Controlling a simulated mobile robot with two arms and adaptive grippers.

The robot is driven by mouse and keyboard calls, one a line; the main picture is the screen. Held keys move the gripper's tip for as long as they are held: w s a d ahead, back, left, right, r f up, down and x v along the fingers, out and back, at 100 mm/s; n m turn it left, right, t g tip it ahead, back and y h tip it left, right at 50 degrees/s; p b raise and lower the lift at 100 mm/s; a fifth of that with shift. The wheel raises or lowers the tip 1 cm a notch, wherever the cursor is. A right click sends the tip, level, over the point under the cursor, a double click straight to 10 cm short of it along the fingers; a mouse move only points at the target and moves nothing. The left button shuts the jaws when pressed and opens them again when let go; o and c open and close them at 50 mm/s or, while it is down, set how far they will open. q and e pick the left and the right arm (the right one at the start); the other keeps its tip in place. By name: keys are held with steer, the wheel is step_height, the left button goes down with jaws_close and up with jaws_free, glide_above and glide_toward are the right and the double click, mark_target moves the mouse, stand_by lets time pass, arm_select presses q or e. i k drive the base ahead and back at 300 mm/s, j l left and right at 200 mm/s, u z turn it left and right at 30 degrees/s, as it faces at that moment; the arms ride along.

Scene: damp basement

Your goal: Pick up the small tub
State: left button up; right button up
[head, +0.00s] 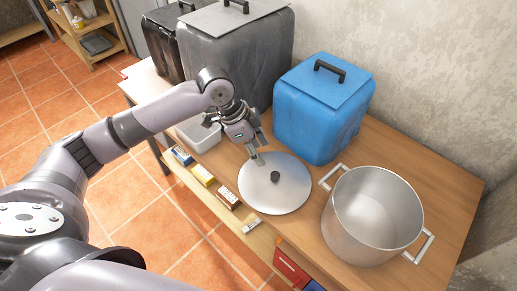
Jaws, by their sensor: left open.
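A small pale grey tub (197,137) stands on the wooden table near its front edge, left of the pot lid. My left arm and gripper cover part of its top and right side. My left gripper (258,153) is open and empty. It points down over the rear edge of the lid, to the right of the tub and apart from it. My right gripper is not in view.
A round metal lid (292,200) with a dark knob lies right of the tub. A big steel pot (372,214) stands at the right. A blue lidded bin (322,112) and a dark grey bin (250,45) stand behind. Small boxes (202,174) line a lower ledge.

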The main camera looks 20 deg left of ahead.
mark_target(200, 139)
steer(key=u, duration=1.3)
steer(key=i+j+z, duration=0.15)
steer(key=j+z, duration=0.15)
steer(key=i+j+z, duration=0.15)
steer(key=j+z, duration=0.5)
steer(key=i+j+z, duration=0.1)
steer(key=j+z, duration=0.25)
steer(key=j, duration=0.2)
